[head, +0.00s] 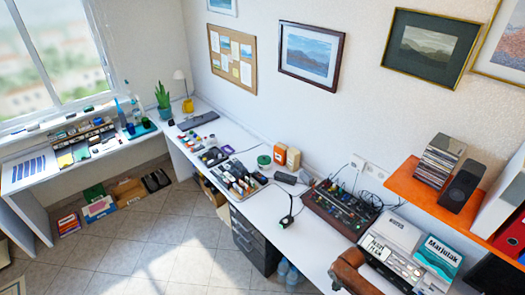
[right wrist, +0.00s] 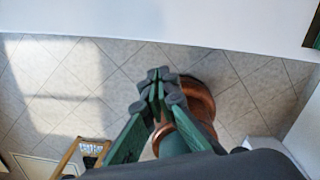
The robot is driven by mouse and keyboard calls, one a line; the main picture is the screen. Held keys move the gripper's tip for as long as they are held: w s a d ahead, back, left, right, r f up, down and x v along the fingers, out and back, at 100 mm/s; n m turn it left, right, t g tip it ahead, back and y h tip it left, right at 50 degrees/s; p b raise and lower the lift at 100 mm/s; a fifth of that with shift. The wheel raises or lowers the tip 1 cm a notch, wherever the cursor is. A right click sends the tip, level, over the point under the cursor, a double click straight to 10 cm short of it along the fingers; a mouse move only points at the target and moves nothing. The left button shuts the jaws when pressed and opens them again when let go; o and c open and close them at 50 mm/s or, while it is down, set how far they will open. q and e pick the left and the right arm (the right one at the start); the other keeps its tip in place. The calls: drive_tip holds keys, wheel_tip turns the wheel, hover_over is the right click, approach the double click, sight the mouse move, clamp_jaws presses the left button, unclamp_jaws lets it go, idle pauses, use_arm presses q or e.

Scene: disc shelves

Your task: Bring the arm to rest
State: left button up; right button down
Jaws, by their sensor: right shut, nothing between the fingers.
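My right gripper (right wrist: 158,88) shows in the right wrist view, its green fingers together with dark tips touching and nothing between them. It hangs over the tiled floor (right wrist: 60,85), apart from any object. In the head view, a copper-brown part of my arm shows at the bottom right, in front of the desk's near end; the fingers cannot be made out there. My left gripper is in neither view.
A long white desk (head: 305,238) runs along the wall with a tool tray (head: 238,182), a control box (head: 340,208) and a grey machine (head: 392,250). An orange shelf (head: 425,198) holds a disc stack (head: 438,160) and a black speaker (head: 461,186). Open floor (head: 130,240) lies left.

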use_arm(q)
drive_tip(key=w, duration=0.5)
use_arm(e)
drive_tip(key=s+d+f+m+t, duration=0.1)
drive_tip(key=s+d+f+m, duration=0.2)
drive_tip(key=s+f+m, duration=0.7)
drive_tip(key=s+d+f+m, duration=0.2)
drive_tip(key=s+f+m, duration=0.5)
drive_tip(key=f, duration=0.6)
drive_tip(key=s+a+f+m, duration=0.1)
drive_tip(key=s+f+m, duration=0.25)
drive_tip(key=s, duration=0.65)
drive_tip(key=s+a+f+m, duration=0.2)
drive_tip(key=s+f+m, duration=0.15)
drive_tip(key=s, duration=0.65)
drive_tip(key=s+a+f+m, duration=0.15)
drive_tip(key=s+m, duration=0.35)
drive_tip(key=s, duration=0.5)
use_arm(q)
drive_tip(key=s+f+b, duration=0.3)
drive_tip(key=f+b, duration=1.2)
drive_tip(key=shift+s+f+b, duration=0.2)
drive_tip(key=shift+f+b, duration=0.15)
drive_tip(key=shift+b, duration=0.05)
use_arm(e)
wheel_tip(320, 180, down, 16)
drive_tip(key=d, duration=0.1)
drive_tip(key=shift+f, duration=0.25)
